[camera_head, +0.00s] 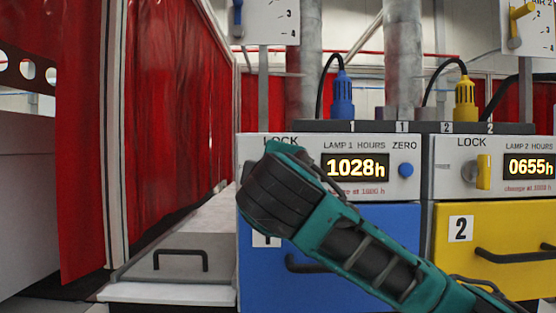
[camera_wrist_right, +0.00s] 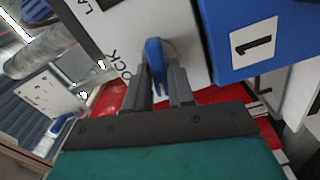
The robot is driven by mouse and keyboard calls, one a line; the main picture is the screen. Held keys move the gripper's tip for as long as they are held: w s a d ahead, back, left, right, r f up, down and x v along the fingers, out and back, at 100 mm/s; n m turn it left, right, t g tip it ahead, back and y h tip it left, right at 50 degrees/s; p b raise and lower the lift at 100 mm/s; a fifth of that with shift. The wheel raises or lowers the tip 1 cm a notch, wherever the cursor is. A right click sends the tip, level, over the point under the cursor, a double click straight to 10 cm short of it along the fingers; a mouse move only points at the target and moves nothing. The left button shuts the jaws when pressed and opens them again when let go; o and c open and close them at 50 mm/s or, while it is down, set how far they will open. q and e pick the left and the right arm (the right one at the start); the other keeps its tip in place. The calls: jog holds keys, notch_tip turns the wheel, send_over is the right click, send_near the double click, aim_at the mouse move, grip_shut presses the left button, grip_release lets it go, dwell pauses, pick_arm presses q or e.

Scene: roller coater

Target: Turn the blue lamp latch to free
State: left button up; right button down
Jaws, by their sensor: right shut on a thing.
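The blue lamp latch (camera_wrist_right: 154,55) is on the white front panel of the lamp 1 unit, beside the LOCK lettering, in the right wrist view. My right gripper (camera_wrist_right: 161,84) has its two dark fingers on either side of the latch and is shut on it. In the head view my right arm crosses in front of the lamp 1 unit and hides the latch and the fingers. I cannot tell from these views how far the latch is turned. The lamp 1 display (camera_head: 355,167) reads 1028h. My left gripper is not in view.
A blue drawer (camera_head: 390,225) marked 1 is below the panel. The lamp 2 unit with its yellow latch (camera_head: 483,172) and yellow drawer (camera_head: 520,225) stands to the right. A blue button (camera_head: 406,170) is under ZERO. Red curtains (camera_head: 170,110) hang at the left.

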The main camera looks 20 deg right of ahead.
pick_arm(q)
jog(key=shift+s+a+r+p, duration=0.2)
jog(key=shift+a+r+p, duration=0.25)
jog(key=shift+p, duration=0.3)
pick_arm(e)
jog(key=shift+n, duration=1.2)
jog(key=shift+f, duration=0.1)
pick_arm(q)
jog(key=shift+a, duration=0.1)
pick_arm(e)
jog(key=c, duration=1)
grip_release()
jog(key=shift+c, duration=0.2)
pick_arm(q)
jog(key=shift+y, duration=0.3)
